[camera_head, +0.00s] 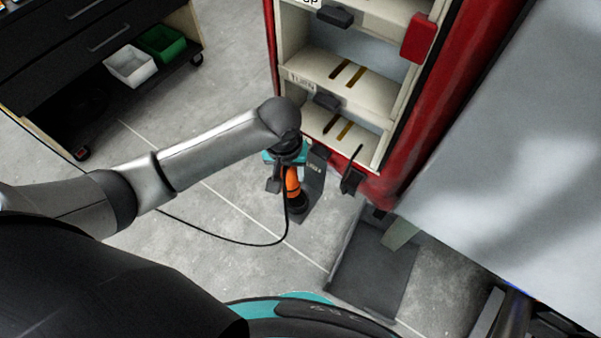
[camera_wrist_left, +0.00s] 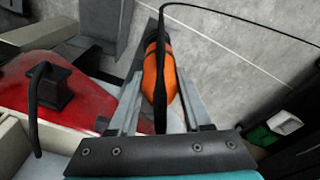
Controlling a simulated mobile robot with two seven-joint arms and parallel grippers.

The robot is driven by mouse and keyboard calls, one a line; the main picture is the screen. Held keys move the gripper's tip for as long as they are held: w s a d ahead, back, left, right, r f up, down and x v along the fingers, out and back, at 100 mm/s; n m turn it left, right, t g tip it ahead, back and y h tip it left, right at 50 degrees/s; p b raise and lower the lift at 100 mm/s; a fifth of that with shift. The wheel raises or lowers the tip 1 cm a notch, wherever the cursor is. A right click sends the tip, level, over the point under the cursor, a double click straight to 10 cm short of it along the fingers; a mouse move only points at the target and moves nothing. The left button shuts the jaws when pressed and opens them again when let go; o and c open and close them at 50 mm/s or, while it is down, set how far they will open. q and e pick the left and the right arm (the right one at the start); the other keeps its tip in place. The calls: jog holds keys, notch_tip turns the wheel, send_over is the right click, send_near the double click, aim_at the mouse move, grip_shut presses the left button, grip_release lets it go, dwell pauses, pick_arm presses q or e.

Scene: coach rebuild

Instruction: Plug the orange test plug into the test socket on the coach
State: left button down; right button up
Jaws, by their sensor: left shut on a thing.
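The orange test plug (camera_head: 293,185) is between the fingers of my left gripper (camera_head: 286,166), with its dark end near a grey upright stand on the floor. In the left wrist view the plug (camera_wrist_left: 158,75) sits between the two fingers (camera_wrist_left: 160,110), which are shut on it. A black cable (camera_head: 250,243) runs from the plug and loops over the floor. The red coach body (camera_head: 391,190) is to the right. I cannot pick out the test socket with certainty; a black block (camera_wrist_left: 55,90) shows on a red surface in the left wrist view. My right gripper is not in view.
The grey stand (camera_head: 314,178) is close beside the plug. A cream shelf unit (camera_head: 330,66) with dark fittings is behind it. A dark flat plate (camera_head: 372,262) lies in front. A dark drawer cabinet with white (camera_head: 130,66) and green (camera_head: 162,43) bins is at upper left. Floor left of the plug is clear.

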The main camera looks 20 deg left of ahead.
pick_arm(q)
notch_tip(320, 180, down, 10)
jog(key=w+b, duration=0.3)
jog(key=b, duration=0.3)
jog(key=shift+d+n, duration=0.4)
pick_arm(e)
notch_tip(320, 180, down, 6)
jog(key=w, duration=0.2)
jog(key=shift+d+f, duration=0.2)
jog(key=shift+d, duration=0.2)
pick_arm(q)
jog(key=shift+f, duration=0.1)
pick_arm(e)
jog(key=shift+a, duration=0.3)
pick_arm(q)
jog(key=shift+f, duration=0.1)
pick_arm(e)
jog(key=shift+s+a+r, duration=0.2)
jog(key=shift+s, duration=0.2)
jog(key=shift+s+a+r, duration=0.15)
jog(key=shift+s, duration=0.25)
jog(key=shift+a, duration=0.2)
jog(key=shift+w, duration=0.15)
